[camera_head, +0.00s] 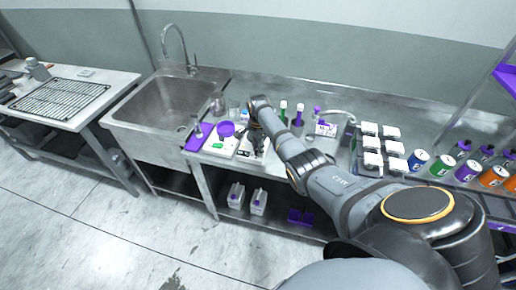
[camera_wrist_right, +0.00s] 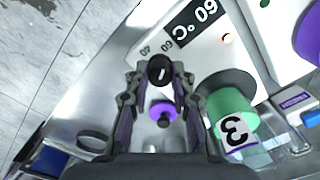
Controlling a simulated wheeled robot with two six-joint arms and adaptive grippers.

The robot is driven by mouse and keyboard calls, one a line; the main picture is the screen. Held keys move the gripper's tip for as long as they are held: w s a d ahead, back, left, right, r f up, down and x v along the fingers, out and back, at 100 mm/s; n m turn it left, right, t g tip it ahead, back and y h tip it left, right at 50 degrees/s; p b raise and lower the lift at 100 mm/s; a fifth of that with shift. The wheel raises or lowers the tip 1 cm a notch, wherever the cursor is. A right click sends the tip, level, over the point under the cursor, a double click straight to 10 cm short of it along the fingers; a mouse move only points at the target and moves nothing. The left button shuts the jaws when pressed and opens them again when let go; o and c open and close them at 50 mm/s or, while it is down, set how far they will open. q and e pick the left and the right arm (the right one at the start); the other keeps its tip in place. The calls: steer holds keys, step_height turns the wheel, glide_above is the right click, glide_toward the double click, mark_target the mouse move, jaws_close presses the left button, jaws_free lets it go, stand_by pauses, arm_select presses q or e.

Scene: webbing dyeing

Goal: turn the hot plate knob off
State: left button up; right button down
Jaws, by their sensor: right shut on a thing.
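The hot plate is a white device (camera_wrist_right: 205,50) with a black display reading 60 °C in the right wrist view. Its knob (camera_wrist_right: 159,70) is small and black with a white pointer mark. My right gripper (camera_wrist_right: 160,73) has its fingertips on either side of the knob, shut on it. In the head view my right gripper (camera_head: 254,138) is low over the hot plate (camera_head: 246,157) at the counter's front and hides much of it. My left gripper is not in view.
A green container labelled 3 (camera_wrist_right: 232,108) stands close beside the gripper. A purple-topped item (camera_wrist_right: 163,110) shows between the fingers. A white device with a purple disc (camera_head: 225,129) is left of the hot plate. The sink (camera_head: 165,100) is farther left; white-lidded containers (camera_head: 372,144) stand right.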

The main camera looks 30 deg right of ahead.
steer(key=shift+r+n+p, duration=0.1)
steer(key=shift+n+p, duration=0.4)
steer(key=shift+n, duration=0.6)
steer(key=n, duration=0.2)
steer(key=shift+n+p, duration=0.3)
steer(key=shift+p, duration=0.1)
steer(key=n+p, duration=0.1)
steer(key=n, duration=1.1)
steer(key=shift+n, duration=0.4)
steer(key=n, duration=0.6)
steer(key=shift+a+p, duration=0.1)
steer(key=shift+p, duration=0.2)
steer(key=c, duration=1.1)
jaws_free()
steer(key=shift+c, duration=0.2)
